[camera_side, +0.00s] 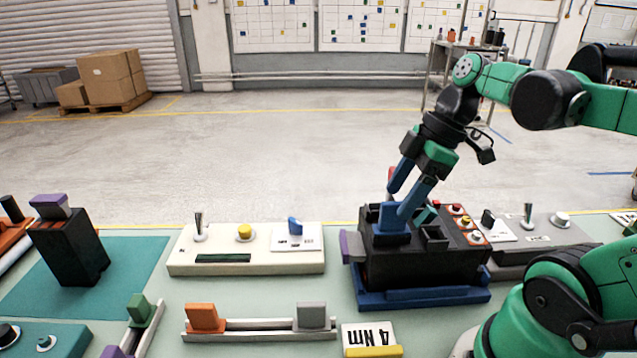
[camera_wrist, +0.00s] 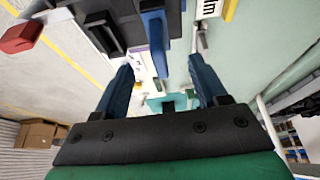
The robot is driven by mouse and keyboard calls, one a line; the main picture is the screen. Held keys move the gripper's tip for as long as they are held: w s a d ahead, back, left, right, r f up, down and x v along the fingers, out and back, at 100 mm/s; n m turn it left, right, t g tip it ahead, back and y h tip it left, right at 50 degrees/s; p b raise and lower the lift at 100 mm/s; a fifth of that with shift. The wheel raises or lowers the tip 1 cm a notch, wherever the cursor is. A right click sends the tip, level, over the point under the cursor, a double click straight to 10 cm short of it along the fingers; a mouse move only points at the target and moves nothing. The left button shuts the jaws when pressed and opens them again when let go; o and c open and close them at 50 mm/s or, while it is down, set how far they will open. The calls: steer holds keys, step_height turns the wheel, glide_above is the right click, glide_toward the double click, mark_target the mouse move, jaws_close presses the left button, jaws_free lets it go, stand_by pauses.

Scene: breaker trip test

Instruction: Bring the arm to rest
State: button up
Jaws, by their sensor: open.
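My gripper (camera_side: 397,203) has blue fingers and points down and left over the black breaker unit (camera_side: 420,262), at the right of the bench in the side view. In the wrist view my gripper (camera_wrist: 161,65) has its fingers spread, with nothing held between them. A blue block (camera_side: 392,221) stands on the unit, close by the fingertips; I cannot tell whether they touch. A blue lever-like part (camera_wrist: 154,40) shows beyond the fingertips in the wrist view. The unit sits in a blue tray (camera_side: 424,298).
A cream switch panel (camera_side: 215,262) stands left of the unit, and a grey panel (camera_side: 550,238) stands right. A black block with a purple top (camera_side: 70,245) is on the far-left mat.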

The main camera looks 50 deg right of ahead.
steer(key=shift+s+d+r, duration=0.2)
steer(key=shift+r, duration=0.4)
steer(key=x, duration=0.5)
steer(key=shift+a+f, duration=0.1)
steer(key=shift+f, duration=0.15)
steer(key=r, duration=0.9)
steer(key=shift+w+a, duration=0.3)
steer(key=shift+w, duration=0.1)
steer(key=w+a+f, duration=0.1)
steer(key=w+a, duration=0.2)
steer(key=a, duration=0.6)
steer(key=w+a+f, duration=0.2)
steer(key=w+a, duration=0.2)
steer(key=a, duration=0.5)
steer(key=shift+w+a, duration=0.25)
steer(key=shift+a, duration=0.15)
